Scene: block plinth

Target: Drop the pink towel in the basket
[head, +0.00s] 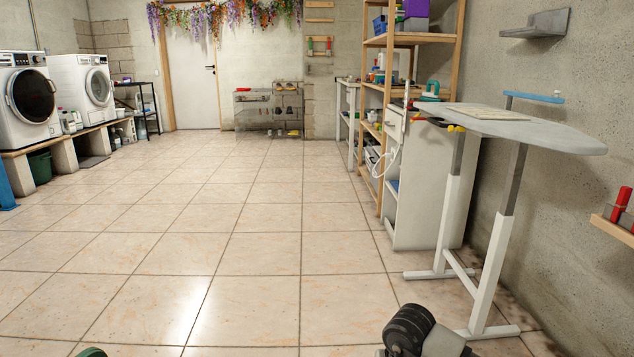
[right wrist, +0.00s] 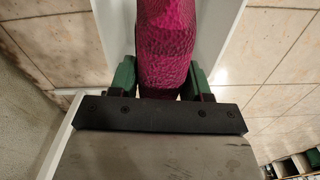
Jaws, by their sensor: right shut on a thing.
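The pink towel (right wrist: 165,45) is a deep magenta, textured roll in the right wrist view. My right gripper (right wrist: 161,76) has its green fingers on either side of the towel and is shut on it. The towel runs up past the top edge of that view, so its far end is hidden. The towel does not show in the head view. A green piece (head: 92,352) at the bottom left edge of the head view may be part of my left gripper; its jaws are out of frame. No basket can be made out for certain; a dark green container (head: 39,165) stands under the bench at left.
An ironing board (head: 530,131) on white legs stands at right, beside a white cabinet (head: 425,190) and a wooden shelf (head: 371,130). Washing machines (head: 28,98) stand on a bench at left. The tiled floor (head: 200,215) between is clear.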

